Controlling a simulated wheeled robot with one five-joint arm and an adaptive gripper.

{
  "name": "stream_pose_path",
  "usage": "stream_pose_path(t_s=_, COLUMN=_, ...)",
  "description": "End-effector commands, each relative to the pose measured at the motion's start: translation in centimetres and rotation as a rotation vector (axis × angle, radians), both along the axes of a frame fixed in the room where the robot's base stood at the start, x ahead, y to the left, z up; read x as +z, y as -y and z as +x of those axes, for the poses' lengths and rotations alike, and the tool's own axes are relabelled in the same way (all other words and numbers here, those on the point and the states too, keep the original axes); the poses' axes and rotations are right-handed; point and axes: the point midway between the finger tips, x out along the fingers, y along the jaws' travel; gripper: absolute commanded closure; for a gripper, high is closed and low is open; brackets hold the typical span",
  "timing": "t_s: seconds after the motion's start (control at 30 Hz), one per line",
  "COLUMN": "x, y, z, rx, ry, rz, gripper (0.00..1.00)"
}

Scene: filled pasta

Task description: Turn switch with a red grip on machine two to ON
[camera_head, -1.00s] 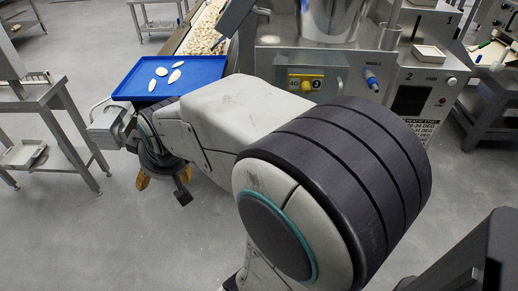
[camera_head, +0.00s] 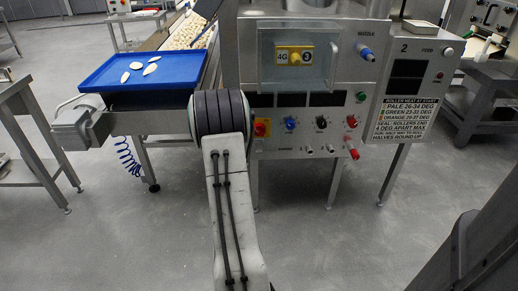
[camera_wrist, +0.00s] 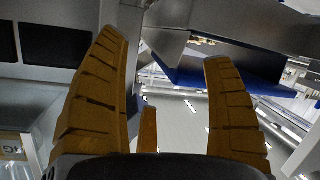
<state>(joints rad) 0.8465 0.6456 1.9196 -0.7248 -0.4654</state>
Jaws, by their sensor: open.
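Machine two (camera_head: 404,48), a steel cabinet with a "2" on its front, stands right of centre in the head view. Its lower panel carries a red grip on a yellow plate (camera_head: 261,127) at the left. Blue (camera_head: 290,122) and black (camera_head: 321,122) knobs sit to its right. Red parts also show at the panel's right (camera_head: 352,122) and lower right (camera_head: 354,154). The lettering is too small to tell the switch position. My gripper (camera_wrist: 165,55) is open and empty in the wrist view, its orange fingers spread. My arm hides it in the head view.
A blue tray (camera_head: 110,78) with pale pieces lies left of my arm, by a conveyor of pasta (camera_head: 187,32). A steel table (camera_head: 22,172) stands at the left. Dark displays (camera_wrist: 62,45) show beside my fingers in the wrist view. The floor before the machine is open.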

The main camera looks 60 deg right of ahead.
Motion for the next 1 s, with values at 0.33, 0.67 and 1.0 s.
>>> stream_pose_path(t_s=0.33, x=-10.9, y=10.0, z=-7.6, rx=-0.169, ry=0.049, rz=-0.234, gripper=0.25)
stream_pose_path(t_s=0.67, x=-12.7, y=12.1, z=-9.4, rx=-0.207, ry=0.057, rz=-0.295, gripper=0.25)
stream_pose_path(t_s=1.0, x=-13.0, y=14.7, z=-7.9, rx=-0.206, ry=0.058, rz=-0.294, gripper=0.25)
